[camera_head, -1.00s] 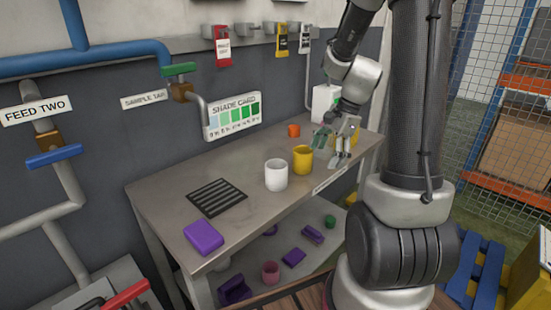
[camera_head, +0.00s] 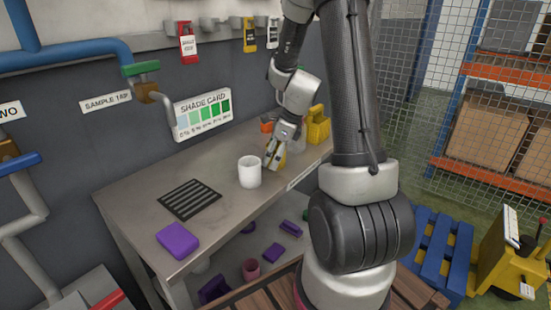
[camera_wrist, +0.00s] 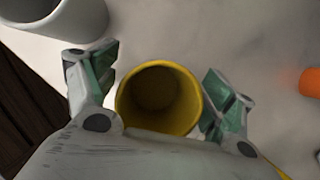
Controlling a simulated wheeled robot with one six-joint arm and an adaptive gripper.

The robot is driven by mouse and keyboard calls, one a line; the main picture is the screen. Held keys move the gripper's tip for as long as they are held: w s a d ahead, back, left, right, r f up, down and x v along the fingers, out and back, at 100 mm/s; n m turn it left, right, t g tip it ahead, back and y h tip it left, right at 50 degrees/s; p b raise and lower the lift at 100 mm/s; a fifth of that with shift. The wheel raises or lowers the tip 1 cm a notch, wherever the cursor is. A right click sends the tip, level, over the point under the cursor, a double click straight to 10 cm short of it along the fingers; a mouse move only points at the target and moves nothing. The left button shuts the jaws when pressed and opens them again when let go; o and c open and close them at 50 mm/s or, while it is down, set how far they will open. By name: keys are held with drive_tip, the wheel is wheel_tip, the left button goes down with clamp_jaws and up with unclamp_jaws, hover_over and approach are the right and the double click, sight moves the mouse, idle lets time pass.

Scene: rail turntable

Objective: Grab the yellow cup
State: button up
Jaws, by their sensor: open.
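The yellow cup (camera_wrist: 160,97) stands upright and looks empty in the wrist view, seen from above. In the head view only a bit of yellow (camera_head: 280,158) shows behind my gripper (camera_head: 273,158). In the wrist view my gripper (camera_wrist: 163,85) has its two green-padded fingers spread, one on each side of the cup. A narrow gap shows at the left finger; the right finger is very close to the cup, and I cannot tell whether it touches. The cup's lower part is hidden by my gripper.
A white cup (camera_head: 249,171) stands just left of my gripper on the grey table (camera_head: 140,199). An orange object (camera_head: 266,125) and a yellow caddy (camera_head: 318,126) are behind. A black grille (camera_head: 190,199) and purple block (camera_head: 177,240) lie further left.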

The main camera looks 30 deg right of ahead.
drive_tip(key=shift+w+a+f, duration=0.1)
drive_tip(key=shift+f, duration=0.25)
drive_tip(key=c, duration=1)
drive_tip(key=shift+c, duration=0.2)
